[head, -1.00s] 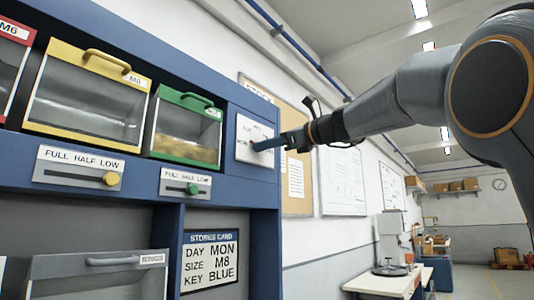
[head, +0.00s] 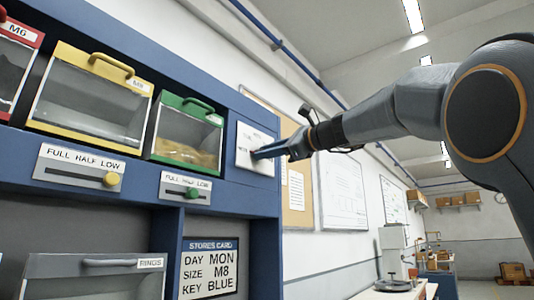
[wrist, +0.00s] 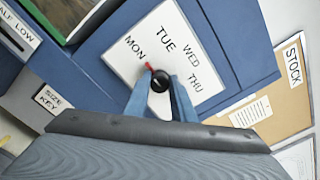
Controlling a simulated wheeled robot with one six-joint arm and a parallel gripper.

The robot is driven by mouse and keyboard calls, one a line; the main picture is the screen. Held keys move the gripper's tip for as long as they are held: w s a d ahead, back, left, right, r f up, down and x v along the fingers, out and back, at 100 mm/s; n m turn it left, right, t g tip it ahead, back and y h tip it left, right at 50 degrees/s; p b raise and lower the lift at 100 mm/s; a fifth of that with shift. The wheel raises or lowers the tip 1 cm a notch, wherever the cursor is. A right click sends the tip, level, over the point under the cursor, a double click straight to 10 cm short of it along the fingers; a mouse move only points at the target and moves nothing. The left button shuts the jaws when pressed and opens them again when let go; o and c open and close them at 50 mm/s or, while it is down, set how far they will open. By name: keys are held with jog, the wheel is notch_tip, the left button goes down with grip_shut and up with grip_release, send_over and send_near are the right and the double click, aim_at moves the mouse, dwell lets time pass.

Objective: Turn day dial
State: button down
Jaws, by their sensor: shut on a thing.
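The day dial is a white plate (wrist: 207,83) with a round black knob (wrist: 160,82) and a red pointer, marked MON, TUE, WED and THU. In the wrist view the pointer slants up-left toward MON. My gripper (wrist: 160,88) has its two blue fingers on either side of the knob and is shut on it. In the head view the plate (head: 243,157) is on the blue frame, and my gripper (head: 262,152) reaches it from the right, hiding part of it. The stores card (head: 209,267) reads DAY MON, SIZE M8, KEY BLUE.
Yellow (head: 90,98) and green (head: 186,135) bins sit left of the dial, with FULL HALF LOW sliders (head: 80,170) below them. A grey RINGS bin (head: 95,280) is lower left. A notice board (head: 297,190) hangs to the right. A bench (head: 400,290) stands further right.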

jog(key=shift+f, duration=0.1)
jog(key=c, duration=1.5)
grip_release()
jog(key=b+v, duration=0.2)
jog(key=v, duration=0.6)
